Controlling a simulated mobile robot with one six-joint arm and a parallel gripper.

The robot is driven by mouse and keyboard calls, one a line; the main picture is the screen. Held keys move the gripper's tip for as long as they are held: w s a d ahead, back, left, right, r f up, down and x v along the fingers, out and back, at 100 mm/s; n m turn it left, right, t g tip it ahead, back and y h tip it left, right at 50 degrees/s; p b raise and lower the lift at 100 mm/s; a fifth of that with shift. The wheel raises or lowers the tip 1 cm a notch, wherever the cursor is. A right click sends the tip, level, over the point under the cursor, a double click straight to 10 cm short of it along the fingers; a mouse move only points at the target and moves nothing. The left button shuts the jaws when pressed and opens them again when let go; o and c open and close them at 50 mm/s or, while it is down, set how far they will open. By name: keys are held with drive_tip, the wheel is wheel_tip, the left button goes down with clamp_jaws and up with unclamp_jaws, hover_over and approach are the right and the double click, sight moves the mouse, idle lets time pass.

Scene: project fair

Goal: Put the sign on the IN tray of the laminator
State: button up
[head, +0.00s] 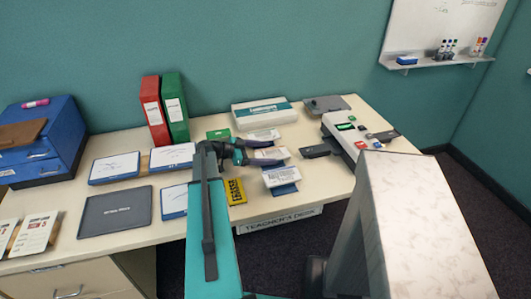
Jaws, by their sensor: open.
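My gripper (280,152) is teal and dark, open, over the middle of the desk with its fingers pointing right. Several small white cards lie by its fingers: one behind (263,135), one between or under the fingers (272,153), and one in front (281,176) with blue at its lower edge. I cannot read them or tell which is the sign. The laminator appears to be the white and dark machine (340,131) at the desk's right. A dark tray (315,150) sticks out on its left and another (386,135) on its right. Their labels are too small to read.
Red (153,112) and green (174,108) binders stand behind my arm. A white and teal box (264,113) lies at the back. A yellow lettered item (236,191) lies near the front edge. Framed sheets (114,167) and a dark tray (114,211) fill the left.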

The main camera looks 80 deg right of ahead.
drive_tip(key=shift+p, duration=0.8)
drive_tip(key=b+v, duration=0.4)
drive_tip(key=v, duration=0.9)
drive_tip(key=shift+w+a+b, duration=0.1)
drive_tip(key=shift+w+b, duration=0.25)
drive_tip(key=shift+w, duration=0.05)
drive_tip(key=shift+o, duration=0.5)
drive_tip(key=shift+r, duration=0.1)
